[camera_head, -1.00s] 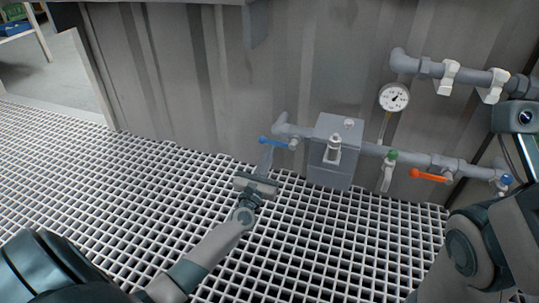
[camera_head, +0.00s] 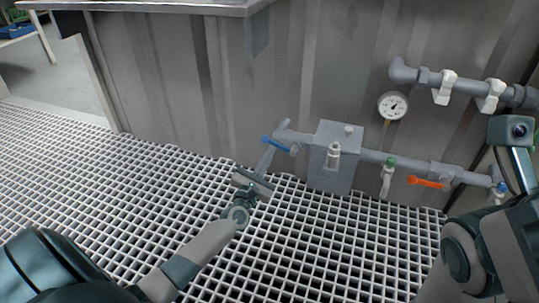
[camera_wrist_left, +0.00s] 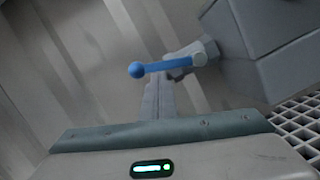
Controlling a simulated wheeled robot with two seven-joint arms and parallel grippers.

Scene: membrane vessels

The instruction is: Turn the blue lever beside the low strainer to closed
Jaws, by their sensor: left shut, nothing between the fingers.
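The blue lever (camera_head: 274,143) sits on the pipe just left of the grey box-shaped low strainer (camera_head: 333,158), near the corrugated wall. In the left wrist view the blue lever (camera_wrist_left: 165,67) runs nearly level, its round knob at the left and its pivot at the right. My left gripper (camera_head: 266,158) is shut and empty, with its fingertips just below the lever. In the left wrist view the shut fingers (camera_wrist_left: 158,98) reach up to the lever's underside near its middle; I cannot tell whether they touch.
Right of the strainer are a pressure gauge (camera_head: 392,105), a green-handled valve (camera_head: 389,163) and an orange lever (camera_head: 425,183). Another blue handle (camera_head: 502,187) is at the far right. A grey pipe (camera_head: 455,82) runs above. Open grating floor (camera_head: 110,185) lies to the left.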

